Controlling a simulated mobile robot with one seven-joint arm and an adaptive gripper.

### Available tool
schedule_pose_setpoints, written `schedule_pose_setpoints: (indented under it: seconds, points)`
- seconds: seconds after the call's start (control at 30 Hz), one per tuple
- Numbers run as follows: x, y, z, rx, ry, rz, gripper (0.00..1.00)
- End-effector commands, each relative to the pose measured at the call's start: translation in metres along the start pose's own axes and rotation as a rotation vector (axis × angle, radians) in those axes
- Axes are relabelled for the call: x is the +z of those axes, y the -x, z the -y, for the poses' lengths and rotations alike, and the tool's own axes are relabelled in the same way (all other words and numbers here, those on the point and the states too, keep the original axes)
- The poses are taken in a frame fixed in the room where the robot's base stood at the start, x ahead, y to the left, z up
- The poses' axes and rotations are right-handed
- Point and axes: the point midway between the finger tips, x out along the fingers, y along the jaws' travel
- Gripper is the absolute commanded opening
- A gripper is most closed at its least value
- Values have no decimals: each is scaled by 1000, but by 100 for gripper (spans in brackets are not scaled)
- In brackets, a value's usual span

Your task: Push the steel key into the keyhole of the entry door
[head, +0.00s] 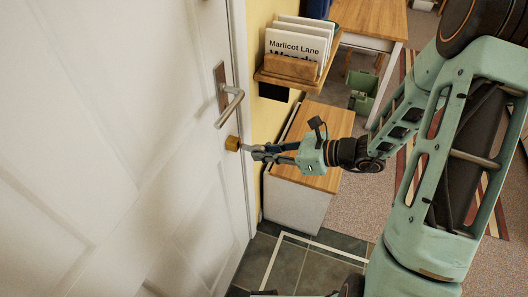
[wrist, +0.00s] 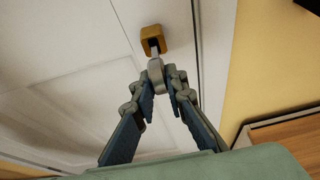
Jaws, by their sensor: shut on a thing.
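The white entry door (head: 140,150) fills the left of the head view. A brass lock block (head: 233,143) sits on it below the steel lever handle (head: 229,98). My gripper (head: 255,150) is level with the lock and shut on the steel key. In the wrist view, my gripper's fingertips (wrist: 163,82) pinch the grey key (wrist: 156,72) by its head. The key's shaft points at the lock block (wrist: 152,40) and meets its lower face. I cannot tell how deep the tip is in; the keyhole itself is hidden.
A wooden letter rack (head: 292,70) with cards hangs on the yellow wall just right of the door, above my gripper. A wood-topped white cabinet (head: 305,185) stands below my wrist. A table (head: 370,20) and a green bin (head: 362,92) are further back.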

Motion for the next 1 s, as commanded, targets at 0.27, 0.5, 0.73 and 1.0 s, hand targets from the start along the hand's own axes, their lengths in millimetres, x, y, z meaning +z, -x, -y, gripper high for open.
schedule_pose_setpoints:
  seconds: [0.27,0.5,0.73,1.0]
  points:
    - [1,-1,0,0,0,0,0]
    - [1,-2,0,0,0,0,0]
    - [2,-6,0,0,1,1,0]
    - [5,-11,0,0,1,1,0]
